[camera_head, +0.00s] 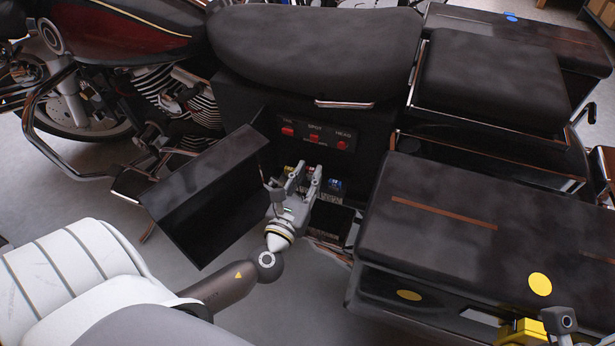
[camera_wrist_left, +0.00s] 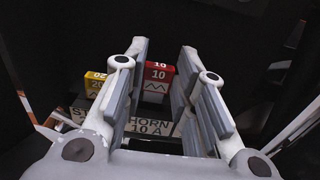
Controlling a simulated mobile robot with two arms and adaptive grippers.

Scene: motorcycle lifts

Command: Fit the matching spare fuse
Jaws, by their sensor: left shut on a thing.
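My left gripper (camera_head: 303,176) is in front of the fuse bay under the seat. In the left wrist view its fingers are shut on a red fuse (camera_wrist_left: 158,76) marked 10. A label plate (camera_wrist_left: 150,126) reading HORN 10 A shows below the fingers. A yellow fuse (camera_wrist_left: 94,82) marked 20 sits left of the fingers. A blue fuse (camera_head: 335,185) shows just right of the gripper in the head view. The fingers hide much of the bay, and I cannot tell whether the red fuse is seated. A grey part at the bottom right seems to be my right gripper (camera_head: 558,322), mostly cut off.
A dark panel (camera_head: 318,137) with several red pieces is above the bay. An open black cover (camera_head: 200,190) stands left of my gripper. A large black case (camera_head: 450,215) is close on the right. A yellow object (camera_head: 522,333) is at the bottom right.

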